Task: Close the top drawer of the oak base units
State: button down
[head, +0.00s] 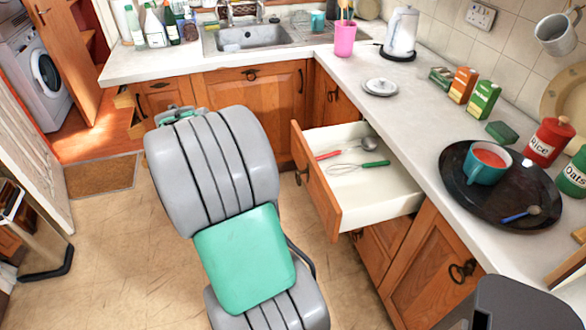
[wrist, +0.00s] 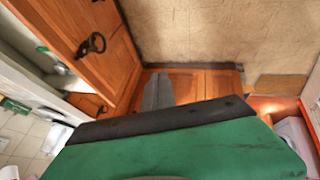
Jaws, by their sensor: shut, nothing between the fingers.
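The top drawer (head: 375,205) of the oak base units stands pulled well out on the right-hand run. Its white inside holds a whisk (head: 358,168) with a green handle and a spoon with a red handle. Its oak front (head: 318,190) has a dark ring handle (head: 302,175). In the wrist view the drawer front (wrist: 72,22) and its ring handle (wrist: 92,43) are at the upper left. My gripper's grey fingers (wrist: 158,92) are together and empty, to the right of the drawer front and apart from it. In the head view my arm hides the fingers.
The worktop (head: 425,130) above the drawer carries a dark round tray (head: 460,200) with a teal mug, plus boxes and tins. Cupboard doors (head: 430,265) below the drawer look shut.

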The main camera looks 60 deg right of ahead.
jog(key=s+d+f+m+g+h, duration=0.1)
jog(key=s+d+f, duration=0.2)
jog(key=d, duration=0.3)
jog(key=s+d+f+m+g, duration=0.1)
jog(key=s+d+f, duration=0.15)
jog(key=d, duration=0.35)
jog(key=p, duration=0.1)
send_near(301, 166)
jog(key=x, duration=0.4)
jog(key=shift+s+f, duration=0.1)
jog(key=shift+f, duration=0.15)
